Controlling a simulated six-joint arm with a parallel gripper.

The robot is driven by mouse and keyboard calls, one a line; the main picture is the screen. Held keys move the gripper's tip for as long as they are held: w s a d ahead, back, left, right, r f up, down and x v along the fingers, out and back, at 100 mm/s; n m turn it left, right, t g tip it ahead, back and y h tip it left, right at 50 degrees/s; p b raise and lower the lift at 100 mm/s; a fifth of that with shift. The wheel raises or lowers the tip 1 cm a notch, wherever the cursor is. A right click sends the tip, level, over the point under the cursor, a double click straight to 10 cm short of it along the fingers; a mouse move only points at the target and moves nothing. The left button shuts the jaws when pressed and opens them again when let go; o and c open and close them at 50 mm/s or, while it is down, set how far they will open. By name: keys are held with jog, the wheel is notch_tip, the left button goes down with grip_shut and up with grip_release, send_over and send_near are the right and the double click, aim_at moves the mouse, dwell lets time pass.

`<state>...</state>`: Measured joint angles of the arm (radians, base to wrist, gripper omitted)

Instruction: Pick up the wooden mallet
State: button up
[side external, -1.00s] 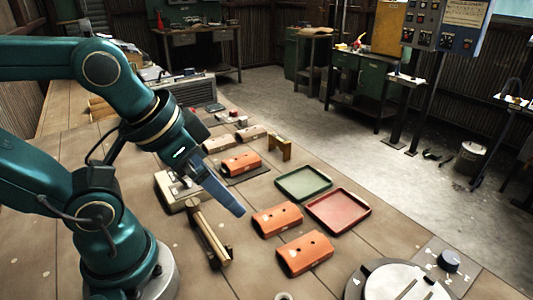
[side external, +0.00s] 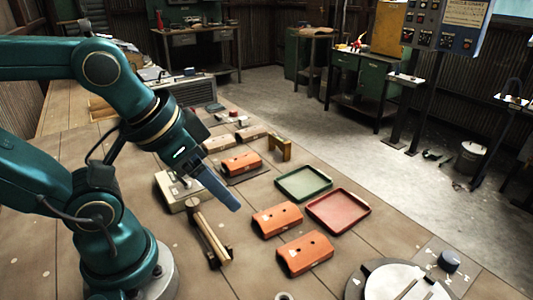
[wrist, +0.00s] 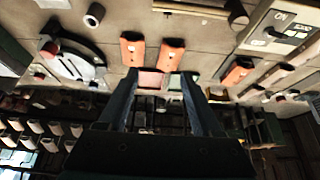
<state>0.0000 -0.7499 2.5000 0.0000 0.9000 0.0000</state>
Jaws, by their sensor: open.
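The wooden mallet (side external: 209,236) lies on the bench in the side external view, near my arm's base, in light wood with darker parts. In the wrist view it shows at the top edge (wrist: 190,10), partly cut off by the frame. My gripper (side external: 235,206) is above the bench, to the upper right of the mallet and apart from it. In the wrist view its two fingers (wrist: 160,78) are spread with nothing held between them, and point towards the trays and orange pieces.
Orange curved blocks (side external: 277,219) (side external: 305,252) lie right of the mallet, with another (side external: 241,163) farther back. A green tray (side external: 304,183) and a red tray (side external: 338,210) lie beyond. A pale control box (side external: 180,190) stands behind the mallet. A round plate (side external: 397,284) is at the front right.

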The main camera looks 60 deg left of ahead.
dwell(0.3)
jog(key=m+g+y, duration=0.5)
jog(key=m+g, duration=0.3)
jog(key=m, duration=1)
send_over(203, 221)
jog(key=w+d, duration=0.1)
jog(key=d, duration=0.1)
notch_tip(203, 221, down, 10)
jog(key=shift+r, duration=0.25)
jog(key=shift+x, duration=2.45)
jog(key=shift+d+f, duration=0.1)
jog(key=shift+d, duration=0.05)
grip_shut()
